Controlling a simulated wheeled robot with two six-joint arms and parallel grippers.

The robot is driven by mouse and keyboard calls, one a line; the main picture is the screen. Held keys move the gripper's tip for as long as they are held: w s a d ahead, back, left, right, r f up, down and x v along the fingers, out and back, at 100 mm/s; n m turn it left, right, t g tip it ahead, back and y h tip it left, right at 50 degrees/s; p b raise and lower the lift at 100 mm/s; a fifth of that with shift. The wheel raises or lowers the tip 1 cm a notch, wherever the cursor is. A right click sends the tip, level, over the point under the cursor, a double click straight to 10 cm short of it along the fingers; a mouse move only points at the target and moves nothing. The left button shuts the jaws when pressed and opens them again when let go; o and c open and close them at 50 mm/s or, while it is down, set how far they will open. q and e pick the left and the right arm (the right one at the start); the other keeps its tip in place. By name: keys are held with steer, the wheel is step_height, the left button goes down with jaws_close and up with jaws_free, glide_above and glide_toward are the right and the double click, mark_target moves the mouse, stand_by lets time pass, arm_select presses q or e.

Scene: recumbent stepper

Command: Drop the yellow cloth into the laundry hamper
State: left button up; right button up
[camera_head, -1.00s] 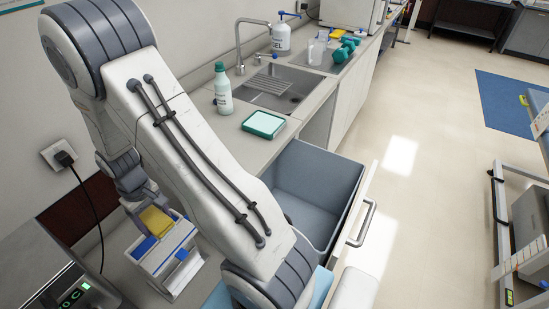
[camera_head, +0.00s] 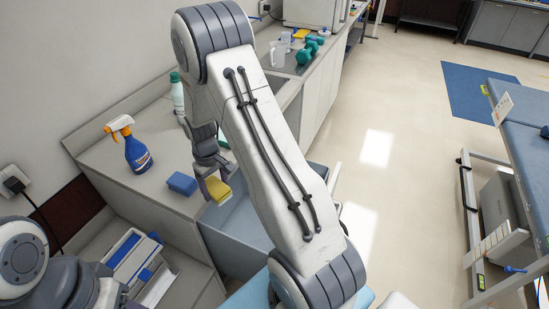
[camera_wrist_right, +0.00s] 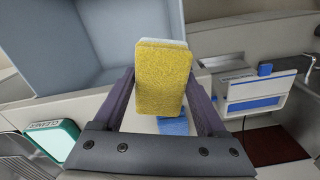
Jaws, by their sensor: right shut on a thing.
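My right gripper (camera_head: 208,177) is shut on the yellow cloth (camera_head: 219,189), which looks like a thick folded block. In the right wrist view the yellow cloth (camera_wrist_right: 162,80) sits between the two fingers of the gripper (camera_wrist_right: 165,100), with a pale layer at its far end. An open grey-blue bin (camera_head: 240,222), drawer-like and likely the hamper, lies below the counter edge, partly hidden by my right arm. The bin (camera_wrist_right: 55,35) also fills the upper left of the wrist view. The cloth is near the bin's counter side; I cannot tell its height. My left gripper is not visible.
A blue block (camera_head: 181,184) lies on the counter by the gripper, with an orange-topped spray bottle (camera_head: 134,148) behind it. A white-and-blue rack (camera_head: 135,258) stands lower left. A green-edged tray (camera_wrist_right: 55,140) and sink (camera_wrist_right: 22,160) show in the wrist view.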

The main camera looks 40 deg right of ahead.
steer(key=w+d+f+n+p, duration=0.2)
steer(key=d+f+n+p, duration=0.1)
steer(key=d, duration=1.5)
arm_select(q)
steer(key=b, duration=0.3)
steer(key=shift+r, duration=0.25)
arm_select(e)
step_height(320, 180, down, 6)
steer(key=shift+s+d+f, duration=0.2)
steer(key=shift+d+f, duration=0.05)
steer(key=shift+d, duration=0.05)
steer(key=o, duration=1.4)
steer(key=shift+r, duration=0.1)
